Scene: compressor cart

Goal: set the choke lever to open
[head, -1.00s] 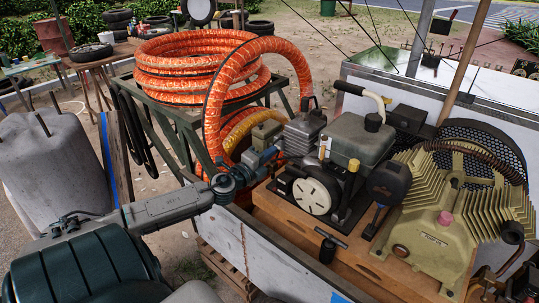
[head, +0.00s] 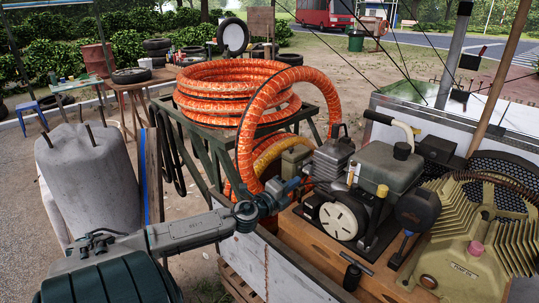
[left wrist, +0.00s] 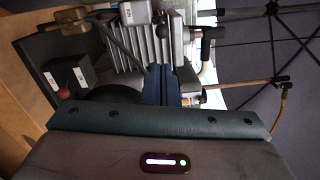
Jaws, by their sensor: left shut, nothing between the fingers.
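The small engine shows in the head view with a finned grey cylinder (head: 333,160), a dark tank (head: 392,165) and a white pull-start disc (head: 343,217). My left gripper (head: 292,186) is at the cylinder's left side. In the left wrist view its blue fingers (left wrist: 155,85) are shut with nothing between them, just in front of the finned cylinder (left wrist: 135,45). A thin lever with a black knob (left wrist: 158,17) and a red knob (left wrist: 63,92) show near the engine. I cannot tell which is the choke lever, or its setting. My right gripper is not in view.
An orange hose coil (head: 235,95) lies on a green stand (head: 190,135) behind my left arm, and its loop comes down close to my gripper. A finned compressor (head: 470,235) stands right of the engine. A black-handled tool (head: 351,277) stands in front.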

